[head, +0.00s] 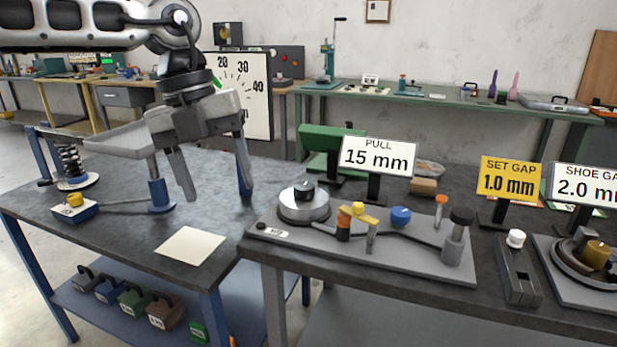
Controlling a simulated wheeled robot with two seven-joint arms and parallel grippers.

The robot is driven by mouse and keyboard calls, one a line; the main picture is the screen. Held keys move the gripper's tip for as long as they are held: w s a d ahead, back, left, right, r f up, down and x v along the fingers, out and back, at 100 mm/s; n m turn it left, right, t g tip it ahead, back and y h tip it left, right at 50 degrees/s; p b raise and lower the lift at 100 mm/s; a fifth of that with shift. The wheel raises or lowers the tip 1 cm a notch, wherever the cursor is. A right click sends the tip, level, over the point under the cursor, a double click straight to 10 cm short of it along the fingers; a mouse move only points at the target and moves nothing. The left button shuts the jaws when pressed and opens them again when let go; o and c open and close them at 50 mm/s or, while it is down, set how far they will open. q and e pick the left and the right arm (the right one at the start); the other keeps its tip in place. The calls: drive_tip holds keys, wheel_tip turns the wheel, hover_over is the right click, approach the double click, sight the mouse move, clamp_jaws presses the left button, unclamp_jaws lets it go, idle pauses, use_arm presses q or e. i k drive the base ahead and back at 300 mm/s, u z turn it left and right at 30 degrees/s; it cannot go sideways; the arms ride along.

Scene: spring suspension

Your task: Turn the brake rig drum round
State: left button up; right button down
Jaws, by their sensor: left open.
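A round dark drum-like part with a brass-coloured knob (597,255) sits on a grey plate at the right edge, below a white "SHOE GA... 2.0 mm" sign (588,190). The frame cuts it off, and I cannot tell if it is the brake rig's drum. A silver disc with a black knob (304,205) sits on another grey base plate (400,262), near a "PULL 15 mm" sign (378,157). My left gripper (218,197) hangs open and empty, fingers down, above the left bench, left of the silver disc and apart from it. My right gripper is out of view.
On the left bench are a spring on a stand (70,162), a blue box with a yellow button (74,207) and a white sheet (190,246). A yellow "SET GAP 1.0 mm" sign (510,180) and a lever block (517,270) stand on the right bench.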

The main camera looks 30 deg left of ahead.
sight(303, 202)
drive_tip(key=i, duration=0.9)
